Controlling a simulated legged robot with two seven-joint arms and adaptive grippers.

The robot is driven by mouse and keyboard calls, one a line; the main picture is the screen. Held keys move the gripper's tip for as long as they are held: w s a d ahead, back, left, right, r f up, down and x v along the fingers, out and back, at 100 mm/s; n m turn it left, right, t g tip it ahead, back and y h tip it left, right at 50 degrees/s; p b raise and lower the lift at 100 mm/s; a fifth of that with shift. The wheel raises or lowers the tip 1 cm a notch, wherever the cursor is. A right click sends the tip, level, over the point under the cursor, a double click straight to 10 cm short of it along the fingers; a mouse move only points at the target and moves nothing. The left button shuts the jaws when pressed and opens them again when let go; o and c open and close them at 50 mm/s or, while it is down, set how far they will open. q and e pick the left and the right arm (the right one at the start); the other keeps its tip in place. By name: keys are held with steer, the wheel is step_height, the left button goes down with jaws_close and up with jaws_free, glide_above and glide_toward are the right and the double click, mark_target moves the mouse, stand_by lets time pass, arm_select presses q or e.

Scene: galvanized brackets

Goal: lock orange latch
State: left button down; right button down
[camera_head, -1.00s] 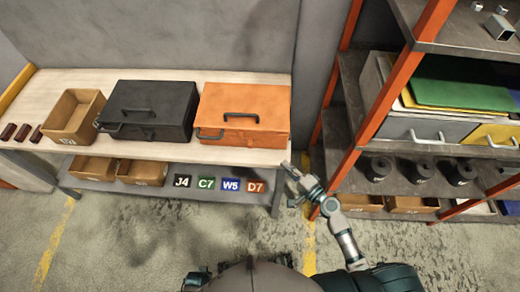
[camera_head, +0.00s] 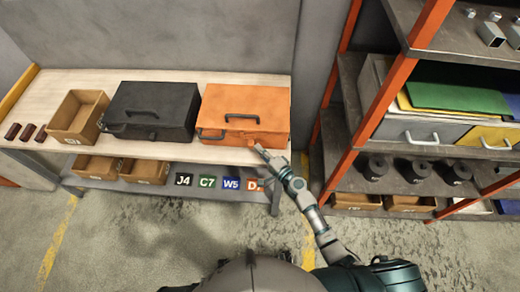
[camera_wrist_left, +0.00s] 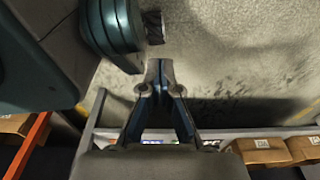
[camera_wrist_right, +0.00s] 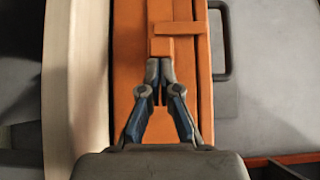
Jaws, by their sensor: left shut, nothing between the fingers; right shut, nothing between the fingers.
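The orange case (camera_head: 272,101) sits closed on the workbench, with a dark handle (camera_head: 241,116) on its lid. My right gripper (camera_head: 259,149) is at the case's front edge, near its right half. In the right wrist view the shut, empty right gripper (camera_wrist_right: 159,66) points at an orange latch (camera_wrist_right: 161,47) on the case front. The fingertips are at the latch's near end; I cannot tell if they touch it. My left gripper (camera_wrist_left: 160,66) is shut and empty over the floor, and out of the head view.
A black case (camera_head: 152,104) stands just left of the orange one, then an open cardboard bin (camera_head: 77,116) and several small dark blocks. Labelled cards (camera_head: 208,182) are under the bench edge. A shelf rack with orange posts (camera_head: 367,125) stands on the right.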

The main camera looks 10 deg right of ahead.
mark_target(249, 148)
steer(key=a, duration=0.3)
steer(key=shift+w+a, duration=0.15)
steer(key=shift+w, duration=0.2)
steer(key=shift+a, duration=0.25)
arm_select(q)
steer(key=shift+w+d+r, duration=0.2)
steer(key=shift+w+r, duration=0.1)
steer(key=shift+w, duration=0.45)
steer(key=shift+s, duration=0.1)
